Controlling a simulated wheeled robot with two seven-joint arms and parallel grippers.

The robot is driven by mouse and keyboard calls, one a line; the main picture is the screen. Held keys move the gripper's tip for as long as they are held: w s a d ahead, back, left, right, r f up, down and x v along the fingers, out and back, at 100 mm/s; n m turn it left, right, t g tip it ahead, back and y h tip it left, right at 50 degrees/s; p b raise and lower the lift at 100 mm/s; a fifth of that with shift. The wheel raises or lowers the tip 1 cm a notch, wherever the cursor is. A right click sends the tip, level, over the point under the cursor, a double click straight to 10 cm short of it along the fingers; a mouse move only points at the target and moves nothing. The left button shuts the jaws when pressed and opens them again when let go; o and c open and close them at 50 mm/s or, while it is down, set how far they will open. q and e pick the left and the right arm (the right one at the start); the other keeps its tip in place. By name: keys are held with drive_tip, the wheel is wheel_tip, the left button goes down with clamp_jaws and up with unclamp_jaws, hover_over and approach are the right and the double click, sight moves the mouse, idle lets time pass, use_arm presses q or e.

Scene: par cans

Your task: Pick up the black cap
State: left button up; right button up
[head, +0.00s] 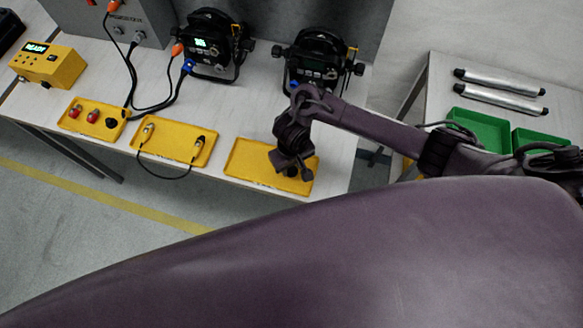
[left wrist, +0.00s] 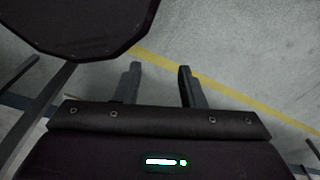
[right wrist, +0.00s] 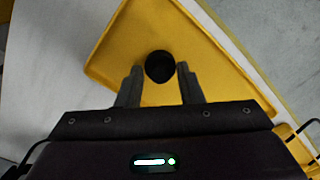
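The black cap (right wrist: 159,66) is a round dark piece on a yellow tray (right wrist: 140,35) in the right wrist view. My right gripper (right wrist: 159,72) is open, with its fingertips on either side of the cap's near part. I cannot tell whether they touch it. In the head view my right gripper (head: 296,170) is over the right-hand yellow tray (head: 247,160) and hides most of the cap there. Another black round piece (head: 111,122) sits beside two red ones in the left yellow tray (head: 76,128). My left gripper (left wrist: 159,73) is open and empty above the floor.
A middle yellow tray (head: 172,148) holds a black cable with connectors. Two black lamps (head: 213,45) (head: 318,60) stand behind the trays. A yellow box (head: 47,66) is at the left. A second table at right holds green trays (head: 480,129) and silver tubes (head: 500,88).

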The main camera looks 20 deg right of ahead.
sight(292, 168)
clamp_jaws()
use_arm(q)
drive_tip(key=shift+s+f, duration=0.1)
drive_tip(key=shift+s, duration=0.6)
